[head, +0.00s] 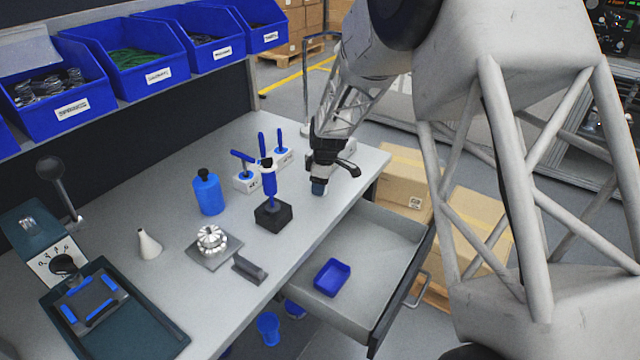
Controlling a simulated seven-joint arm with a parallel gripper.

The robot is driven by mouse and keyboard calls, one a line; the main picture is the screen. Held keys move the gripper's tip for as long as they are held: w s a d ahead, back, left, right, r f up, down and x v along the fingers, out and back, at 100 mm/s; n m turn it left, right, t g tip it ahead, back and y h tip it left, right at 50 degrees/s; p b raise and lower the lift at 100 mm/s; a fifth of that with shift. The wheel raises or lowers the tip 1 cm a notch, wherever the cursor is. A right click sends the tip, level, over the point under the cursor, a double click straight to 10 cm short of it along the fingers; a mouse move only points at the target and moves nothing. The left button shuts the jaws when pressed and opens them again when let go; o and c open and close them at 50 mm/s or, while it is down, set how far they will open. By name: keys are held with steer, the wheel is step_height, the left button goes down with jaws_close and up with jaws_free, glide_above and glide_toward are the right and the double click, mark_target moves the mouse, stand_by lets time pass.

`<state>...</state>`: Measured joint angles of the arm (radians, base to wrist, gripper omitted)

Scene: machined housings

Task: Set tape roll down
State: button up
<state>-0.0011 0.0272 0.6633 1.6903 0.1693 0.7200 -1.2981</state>
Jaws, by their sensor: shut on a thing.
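In the head view my gripper (321,177) is over the far right part of the grey workbench (208,290), pointing down.
Left of my gripper stand blue-handled tools in white blocks (243,181) and one in a black block (273,215). A blue bottle (208,193) and a finned metal part (212,240) stand further left. An open drawer (385,235) holds a blue tray (332,278).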

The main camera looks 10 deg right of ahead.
steer(key=shift+f, duration=0.15)
steer(key=o, duration=0.9)
step_height(320, 180, up, 12)
steer(key=d, duration=0.1)
steer(key=shift+s+d, duration=0.2)
steer(key=shift+s, duration=0.1)
steer(key=shift+r, duration=0.2)
